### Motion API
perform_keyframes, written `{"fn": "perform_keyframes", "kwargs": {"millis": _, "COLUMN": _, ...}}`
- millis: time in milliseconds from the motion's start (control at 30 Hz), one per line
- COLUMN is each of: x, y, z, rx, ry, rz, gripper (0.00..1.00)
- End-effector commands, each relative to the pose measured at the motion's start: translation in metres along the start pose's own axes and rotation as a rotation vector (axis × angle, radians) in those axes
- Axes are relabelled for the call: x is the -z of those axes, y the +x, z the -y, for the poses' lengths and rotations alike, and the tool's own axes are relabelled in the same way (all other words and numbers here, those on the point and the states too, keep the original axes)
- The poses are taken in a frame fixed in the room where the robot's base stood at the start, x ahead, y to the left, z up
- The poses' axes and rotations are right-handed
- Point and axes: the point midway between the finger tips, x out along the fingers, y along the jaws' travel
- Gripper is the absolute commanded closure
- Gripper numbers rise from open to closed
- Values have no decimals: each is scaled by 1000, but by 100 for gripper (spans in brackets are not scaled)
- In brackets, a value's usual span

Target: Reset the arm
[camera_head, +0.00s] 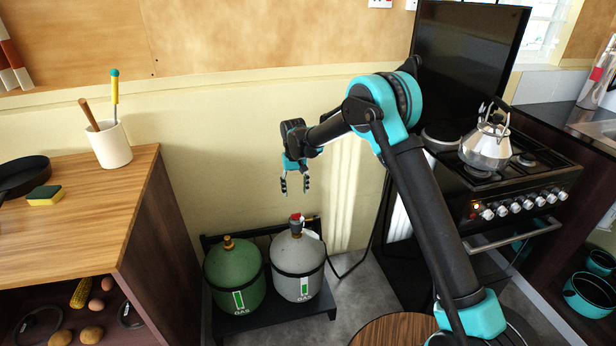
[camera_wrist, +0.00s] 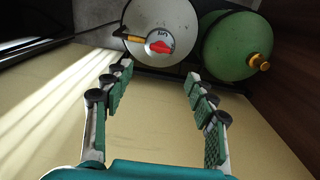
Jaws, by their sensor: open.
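My gripper (camera_head: 294,184) hangs from my teal and black arm, pointing down, in the middle of the head view. It is open and empty, with its two fingers apart. It is above the grey gas bottle (camera_head: 298,262), which has a red part on its valve, and does not touch it. In the wrist view my gripper (camera_wrist: 158,90) shows both fingers spread, with the grey gas bottle (camera_wrist: 178,22) beyond the fingertips. A green gas bottle (camera_head: 234,275) stands left of the grey one.
Both bottles stand on a dark low rack (camera_head: 275,322). A wooden counter (camera_head: 85,205) with a white utensil pot (camera_head: 109,145) is at the left. A stove (camera_head: 510,190) with a steel kettle (camera_head: 485,148) is at the right. A round wooden top (camera_head: 390,330) is at the bottom.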

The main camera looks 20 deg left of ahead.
Motion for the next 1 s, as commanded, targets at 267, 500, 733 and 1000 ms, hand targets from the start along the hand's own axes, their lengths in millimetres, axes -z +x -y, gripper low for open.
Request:
{"fn": "perform_keyframes", "kwargs": {"millis": 267, "x": -11, "y": -18, "z": -31, "rx": 3, "ry": 29, "rz": -16, "gripper": 43}}
{"fn": "perform_keyframes", "kwargs": {"millis": 500, "x": -64, "y": -68, "z": -123, "rx": 9, "ry": 116, "rz": -75, "gripper": 43}}
{"fn": "perform_keyframes", "kwargs": {"millis": 733, "x": -140, "y": -104, "z": -200, "rx": 6, "ry": 203, "rz": -137, "gripper": 43}}
{"fn": "perform_keyframes", "kwargs": {"millis": 1000, "x": -248, "y": -124, "z": -264, "rx": -10, "ry": 305, "rz": -208, "gripper": 43}}
